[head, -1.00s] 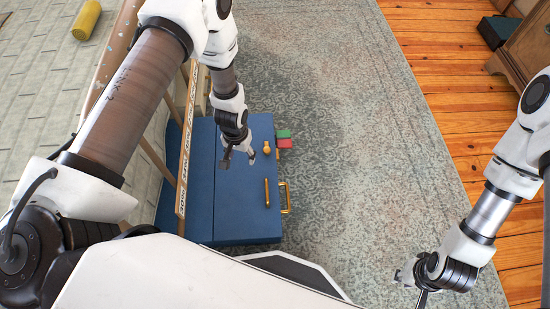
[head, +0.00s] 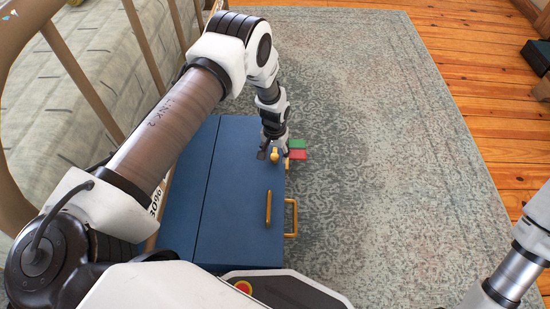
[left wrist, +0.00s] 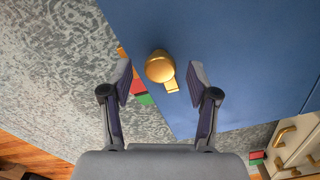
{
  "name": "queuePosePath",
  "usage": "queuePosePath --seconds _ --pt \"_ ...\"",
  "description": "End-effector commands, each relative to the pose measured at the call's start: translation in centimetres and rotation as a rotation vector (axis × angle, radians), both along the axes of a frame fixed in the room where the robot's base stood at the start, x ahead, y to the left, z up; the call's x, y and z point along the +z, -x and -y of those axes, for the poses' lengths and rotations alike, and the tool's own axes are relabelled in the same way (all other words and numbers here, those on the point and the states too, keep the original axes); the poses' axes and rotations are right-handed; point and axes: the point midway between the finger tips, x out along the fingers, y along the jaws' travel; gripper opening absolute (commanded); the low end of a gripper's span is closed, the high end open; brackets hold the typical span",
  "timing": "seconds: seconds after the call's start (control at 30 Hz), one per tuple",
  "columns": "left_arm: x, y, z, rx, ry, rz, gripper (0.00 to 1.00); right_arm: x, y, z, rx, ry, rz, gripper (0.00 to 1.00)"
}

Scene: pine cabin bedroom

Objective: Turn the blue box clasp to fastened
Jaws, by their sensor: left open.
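The blue box (head: 232,205) lies on the rug in the head view, its lid facing up. The clasp, a round gold knob with a short pointer (head: 274,156), sits near the lid's far right edge. In the left wrist view the clasp (left wrist: 160,68) shows its pointer aimed down and slightly right. Green (head: 297,143) and red (head: 298,154) tabs stick out beside it. My left gripper (head: 274,151) is open, with one finger on each side of the clasp, apart from it in the wrist view. My right gripper is out of view.
A gold bar (head: 268,208) lies on the lid and a gold handle (head: 292,218) sticks out from the box's right side. A bed (head: 75,80) with a wooden rail stands at the left. The patterned rug (head: 380,150) is clear to the right.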

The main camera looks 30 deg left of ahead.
Motion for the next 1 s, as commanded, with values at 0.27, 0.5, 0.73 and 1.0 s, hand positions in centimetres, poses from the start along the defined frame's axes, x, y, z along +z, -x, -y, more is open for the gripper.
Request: queuePosePath --seconds 0.27,0.5,0.73,1.0 --pt "-0.57 0.01 0.01 -0.001 0.0 0.0 0.6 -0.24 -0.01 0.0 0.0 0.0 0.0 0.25" --pt "-0.57 0.03 0.01 -0.001 0.0 0.0 0.0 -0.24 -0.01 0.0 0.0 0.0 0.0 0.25" --pt "-0.58 0.05 0.01 -0.008 0.0 -0.001 0.0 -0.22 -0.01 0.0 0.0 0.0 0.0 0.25" --pt "-0.54 0.07 0.01 -0.089 0.0 -0.001 0.0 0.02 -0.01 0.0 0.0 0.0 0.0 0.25"
